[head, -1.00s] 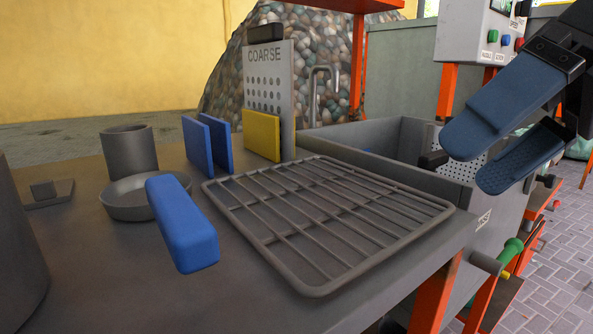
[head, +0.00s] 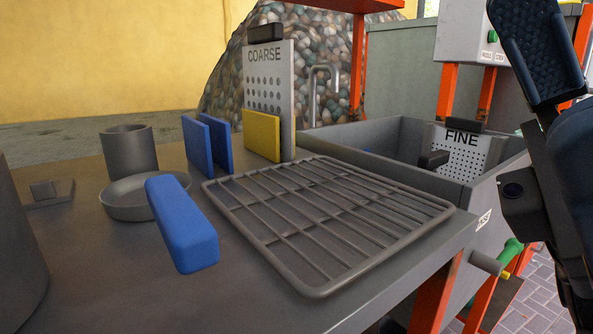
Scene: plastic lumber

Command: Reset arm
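My gripper (head: 535,45) is at the upper right of the head view, raised above the right end of the grey sink. One dark, textured finger pad shows, pointing up. The other finger is hidden or out of the frame, so the opening cannot be judged. Nothing is visibly held. My dark wrist and arm run down the right edge of the picture. The gripper is well apart from the table and the things on it.
A wire rack (head: 330,215), a blue block (head: 182,222), blue panels (head: 208,142), a yellow panel (head: 261,135), a cup (head: 129,150) and a dish (head: 128,205) stand on the grey table. A COARSE screen (head: 270,85) stands behind; a FINE screen (head: 462,152) is at the sink (head: 400,140).

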